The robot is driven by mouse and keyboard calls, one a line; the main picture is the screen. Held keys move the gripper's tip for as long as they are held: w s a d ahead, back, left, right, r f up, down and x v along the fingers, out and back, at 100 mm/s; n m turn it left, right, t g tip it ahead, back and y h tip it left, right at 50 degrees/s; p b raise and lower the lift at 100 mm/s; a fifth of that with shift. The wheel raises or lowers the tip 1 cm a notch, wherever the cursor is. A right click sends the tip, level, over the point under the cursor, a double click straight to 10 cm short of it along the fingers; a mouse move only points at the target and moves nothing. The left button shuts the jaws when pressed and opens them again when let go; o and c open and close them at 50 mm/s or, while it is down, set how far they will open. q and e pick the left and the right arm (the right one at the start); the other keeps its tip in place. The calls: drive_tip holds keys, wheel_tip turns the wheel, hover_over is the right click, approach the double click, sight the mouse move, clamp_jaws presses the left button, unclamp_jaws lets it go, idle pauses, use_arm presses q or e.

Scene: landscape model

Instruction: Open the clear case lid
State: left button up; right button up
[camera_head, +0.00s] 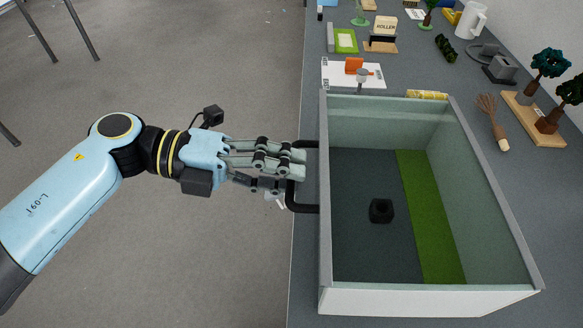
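The clear case (430,300) is a large box with pale, see-through walls on the right of the head view. Its floor is dark with a green strip (430,215) and a small black block (381,211). I cannot make out a separate lid over it. A black handle (291,200) stands out from the case's left side. My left gripper (285,168) is at this handle, its fingers overlapping the handle's middle and hiding part of it. Whether the fingers are closed on the handle is unclear. My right gripper is not in view.
The case stands on a dark grey table, near its left edge. Behind it lie a white sheet (340,80) with an orange piece and a yellow roll (427,95). A brush (492,120) and model trees (548,65) are to the right. Open floor (200,270) lies left.

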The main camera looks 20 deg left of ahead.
use_arm(q)
drive_tip(key=shift+w+d+f, duration=0.1)
drive_tip(key=shift+w+d, duration=0.05)
drive_tip(key=shift+d, duration=0.4)
clamp_jaws()
